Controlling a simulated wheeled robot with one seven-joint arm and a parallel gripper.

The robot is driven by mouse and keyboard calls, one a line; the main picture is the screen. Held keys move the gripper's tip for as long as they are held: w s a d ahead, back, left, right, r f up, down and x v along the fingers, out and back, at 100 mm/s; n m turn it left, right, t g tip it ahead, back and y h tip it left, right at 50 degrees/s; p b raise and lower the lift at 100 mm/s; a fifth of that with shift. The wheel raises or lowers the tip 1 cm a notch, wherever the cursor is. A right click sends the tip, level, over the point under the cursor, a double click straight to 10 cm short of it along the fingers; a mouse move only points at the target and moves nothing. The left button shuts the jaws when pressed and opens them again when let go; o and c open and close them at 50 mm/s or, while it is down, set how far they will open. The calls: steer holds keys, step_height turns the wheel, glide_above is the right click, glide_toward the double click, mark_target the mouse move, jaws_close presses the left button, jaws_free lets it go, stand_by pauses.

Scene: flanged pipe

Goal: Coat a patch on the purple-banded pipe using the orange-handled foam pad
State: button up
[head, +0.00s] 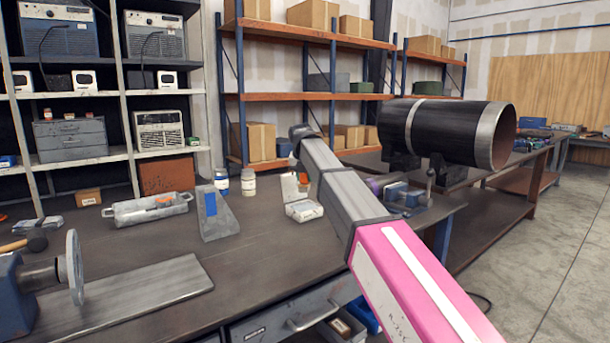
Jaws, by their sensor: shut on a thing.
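A large black pipe (448,130) lies level on dark supports at the back right. It has a pale metal band near its right end and a thinner one near the middle; I see no purple band on it. A small purple patch (376,184) shows beside a blue clamp-like tool on the bench, partly behind my arm. My pink and grey arm reaches from the lower right up to the middle, left of the pipe. I cannot make out my gripper or what it holds. No orange-handled foam pad can be identified.
A dark workbench (255,262) carries a grey wedge block (216,214), jars (248,183), a grey case (147,209), a flat metal plate (120,300) and a disc machine at the left. Shelves (300,95) with boxes stand behind. Open concrete floor (555,240) lies at right.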

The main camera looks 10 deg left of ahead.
mark_target(304, 192)
steer(key=shift+f, duration=2.8)
steer(key=shift+f, duration=0.6)
steer(key=shift+r, duration=0.1)
steer(key=shift+r, duration=3.45)
